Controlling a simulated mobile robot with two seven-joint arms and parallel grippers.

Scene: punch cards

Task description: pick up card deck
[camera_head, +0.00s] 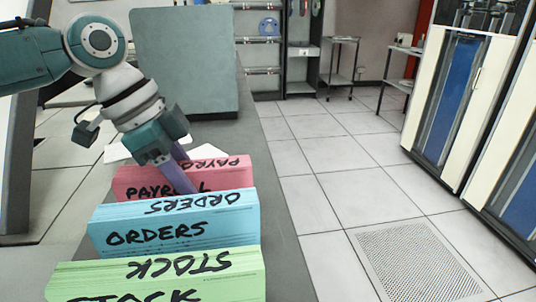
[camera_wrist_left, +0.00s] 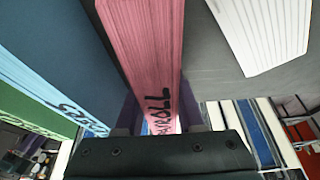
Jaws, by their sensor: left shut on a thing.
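The pink PAYROLL card deck (camera_head: 135,182) stands behind the blue ORDERS deck (camera_head: 170,232) and the green STOCK deck (camera_head: 200,271) on the grey counter. My left gripper (camera_head: 177,178) reaches down over the pink deck, one purple finger showing between the pink and blue decks. In the left wrist view the pink deck (camera_wrist_left: 148,50) sits between the two fingers, and the gripper is shut on it. The blue deck (camera_wrist_left: 50,40) is to the left there, with the green deck (camera_wrist_left: 30,118) beyond. The pink deck's lower part is hidden in the head view. My right gripper is not in view.
A white deck (camera_wrist_left: 265,30) lies apart from the pink one on the dark counter. The grey counter (camera_head: 283,240) has a bare strip along its right edge. A grey-green cabinet (camera_head: 185,60) stands behind. Tiled floor (camera_head: 330,160) is open to the right.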

